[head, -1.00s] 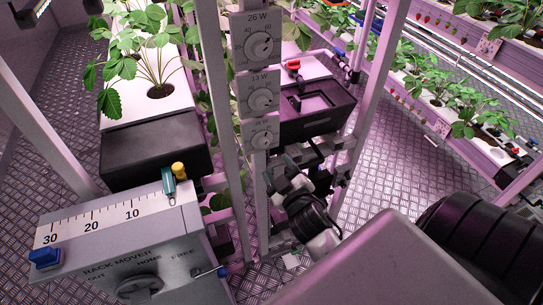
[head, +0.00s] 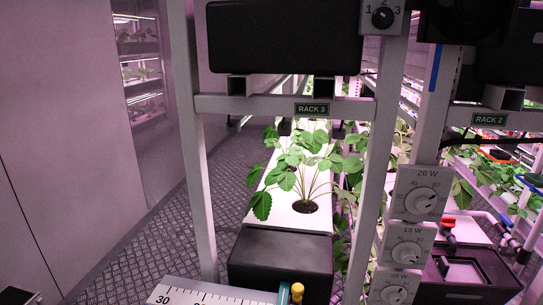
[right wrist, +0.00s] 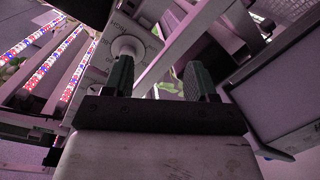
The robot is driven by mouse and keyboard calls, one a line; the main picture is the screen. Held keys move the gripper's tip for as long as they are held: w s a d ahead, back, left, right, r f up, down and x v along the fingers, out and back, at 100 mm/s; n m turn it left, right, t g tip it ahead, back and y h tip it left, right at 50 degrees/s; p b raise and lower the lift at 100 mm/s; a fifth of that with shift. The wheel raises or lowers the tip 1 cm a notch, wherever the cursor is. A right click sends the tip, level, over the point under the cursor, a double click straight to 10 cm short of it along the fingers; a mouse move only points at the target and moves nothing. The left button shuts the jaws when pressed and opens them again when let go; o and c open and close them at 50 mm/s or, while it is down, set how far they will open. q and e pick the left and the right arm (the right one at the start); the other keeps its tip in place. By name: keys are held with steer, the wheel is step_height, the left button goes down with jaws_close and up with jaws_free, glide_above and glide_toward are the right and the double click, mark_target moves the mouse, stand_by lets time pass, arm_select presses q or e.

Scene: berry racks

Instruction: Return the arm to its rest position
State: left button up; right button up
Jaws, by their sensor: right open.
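My right gripper (right wrist: 159,78) shows in the right wrist view. Its two dark fingers stand apart with nothing between them. Beyond the left finger is a pale panel with a round knob (right wrist: 128,47), and slanted pale rack bars pass behind the fingers. I cannot tell how far the fingertips are from the bars. Neither arm shows in the head view, and my left gripper is in no view.
In the head view, Rack 3 (head: 313,109) holds strawberry plants (head: 297,165) in a white channel. A post carries several dial panels (head: 407,245). A ruler-marked box (head: 215,296) stands at the bottom. Metal floor (head: 158,232) is clear to the left.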

steer(key=s+a+f+g+y, duration=0.1)
steer(key=s+a+f+g, duration=0.2)
steer(key=f, duration=0.7)
steer(key=s+a+f+m+g+y, duration=0.1)
steer(key=s+f+g, duration=0.1)
steer(key=s+f, duration=0.5)
steer(key=s+a+f+g+y, duration=0.1)
steer(key=s+a+f+g, duration=0.15)
steer(key=f, duration=0.95)
steer(key=s+f+g, duration=0.3)
steer(key=s+f, duration=0.3)
steer(key=s, duration=0.5)
steer(key=s+d+f+m+g, duration=0.1)
steer(key=s+f+g, duration=0.3)
steer(key=s+f, duration=0.3)
steer(key=s, duration=0.4)
steer(key=shift+g, duration=0.25)
